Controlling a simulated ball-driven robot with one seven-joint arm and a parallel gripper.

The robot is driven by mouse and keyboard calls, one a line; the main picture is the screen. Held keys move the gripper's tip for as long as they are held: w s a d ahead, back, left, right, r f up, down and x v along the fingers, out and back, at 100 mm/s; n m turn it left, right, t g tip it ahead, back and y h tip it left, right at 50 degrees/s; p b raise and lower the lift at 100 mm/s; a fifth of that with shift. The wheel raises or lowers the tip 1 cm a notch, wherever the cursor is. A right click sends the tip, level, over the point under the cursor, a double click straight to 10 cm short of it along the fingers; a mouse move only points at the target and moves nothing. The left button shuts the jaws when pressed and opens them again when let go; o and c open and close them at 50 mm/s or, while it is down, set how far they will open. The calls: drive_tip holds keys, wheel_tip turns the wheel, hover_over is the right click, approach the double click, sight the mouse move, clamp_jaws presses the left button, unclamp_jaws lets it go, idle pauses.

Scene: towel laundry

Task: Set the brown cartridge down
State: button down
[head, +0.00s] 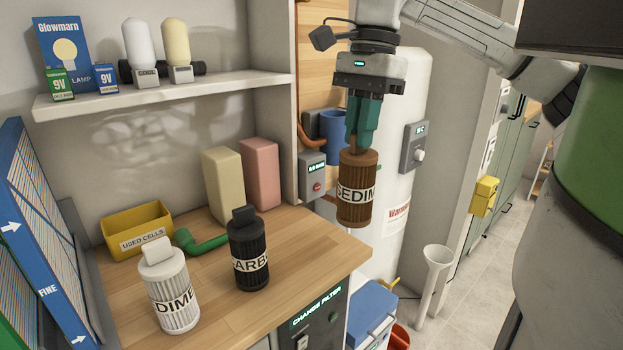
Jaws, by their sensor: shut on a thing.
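The brown cartridge (357,195) is ribbed, with a white label reading "SEDIM". It hangs upright in the air beside the right end of the wooden counter, in front of the white tank. My gripper (361,138) has teal fingers pointing down, shut on the top of the brown cartridge. A white cartridge (172,291) labelled "DIME" stands on the counter at the front left. A black cartridge (248,250) labelled "CARB" stands to its right. The wooden counter (209,318) is partly covered by these things.
A yellow "USED CELLS" bin (141,235), a green pipe elbow (203,243), and beige (222,178) and pink (261,175) blocks stand behind. The counter right of the black cartridge is clear. A shelf (180,91) holds lamps above. A blue box (371,312) is below the counter's right end.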

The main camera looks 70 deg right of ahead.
drive_tip(key=w+d+f, duration=0.4)
drive_tip(key=w+f, duration=0.3)
drive_tip(key=f, duration=0.3)
drive_tip(key=shift+d+f, duration=0.3)
drive_tip(key=shift+d, duration=0.1)
drive_tip(key=shift+w, duration=0.1)
drive_tip(key=shift+f, duration=0.2)
drive_tip(key=c, duration=1.2)
unclamp_jaws()
drive_tip(key=shift+o, duration=0.2)
drive_tip(key=shift+r, duration=0.15)
wheel_tip(320, 180, up, 12)
drive_tip(key=d, duration=0.1)
drive_tip(key=shift+s+d+p, duration=0.25)
drive_tip(key=shift+s+p, duration=0.15)
drive_tip(key=shift+s, duration=0.05)
